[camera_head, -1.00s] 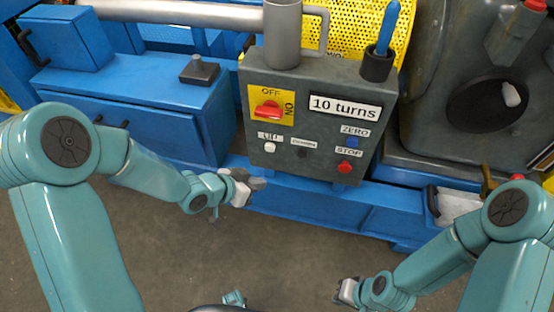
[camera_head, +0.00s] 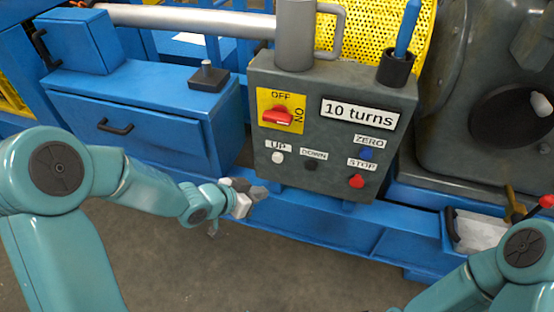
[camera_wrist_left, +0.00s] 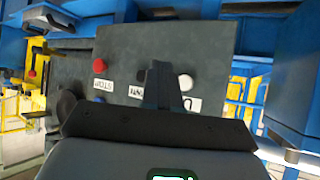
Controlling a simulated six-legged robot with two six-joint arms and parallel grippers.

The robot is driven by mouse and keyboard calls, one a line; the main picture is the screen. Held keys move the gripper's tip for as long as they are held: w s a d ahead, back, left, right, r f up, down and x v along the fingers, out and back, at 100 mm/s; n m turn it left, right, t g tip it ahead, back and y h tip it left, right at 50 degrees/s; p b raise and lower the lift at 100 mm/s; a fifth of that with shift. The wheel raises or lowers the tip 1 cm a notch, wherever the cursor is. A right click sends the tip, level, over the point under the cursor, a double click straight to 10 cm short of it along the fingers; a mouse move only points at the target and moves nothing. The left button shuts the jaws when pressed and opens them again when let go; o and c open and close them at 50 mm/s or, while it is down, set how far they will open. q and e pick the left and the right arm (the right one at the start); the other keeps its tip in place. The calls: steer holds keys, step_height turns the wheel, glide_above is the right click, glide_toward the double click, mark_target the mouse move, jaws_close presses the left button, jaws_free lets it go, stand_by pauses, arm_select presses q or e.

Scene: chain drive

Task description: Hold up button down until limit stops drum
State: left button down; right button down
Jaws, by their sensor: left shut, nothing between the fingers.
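The grey control box (camera_head: 330,95) stands upright in the middle of the head view. Its white UP button (camera_head: 277,157) is at the lower left, with the dark DOWN button (camera_head: 310,165) to its right. My left gripper (camera_head: 262,191) is shut and empty, below the UP button and apart from it in the head view. In the left wrist view the shut fingers (camera_wrist_left: 160,82) point at the panel, beside the white UP button (camera_wrist_left: 185,82).
The panel also holds a red OFF/ON switch (camera_head: 277,116), a blue ZERO button (camera_head: 366,154) and a red STOP button (camera_head: 356,181). A blue-handled lever (camera_head: 407,28) rises at the box's top right. A blue cabinet (camera_head: 140,125) stands left. Floor in front is open.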

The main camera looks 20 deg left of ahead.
arm_select(q)
steer(key=p, duration=0.4)
glide_toward(279, 163)
step_height(279, 163, down, 3)
steer(key=w+d, duration=0.1)
steer(key=d, duration=0.2)
steer(key=shift+w+f, duration=0.4)
steer(key=shift+w, duration=0.3)
steer(key=shift+p, duration=0.35)
stand_by(0.6)
steer(key=shift+w+p, duration=0.35)
steer(key=shift+w, duration=0.05)
steer(key=shift+w+p, duration=0.45)
steer(key=shift+w, duration=0.05)
stand_by(4.2)
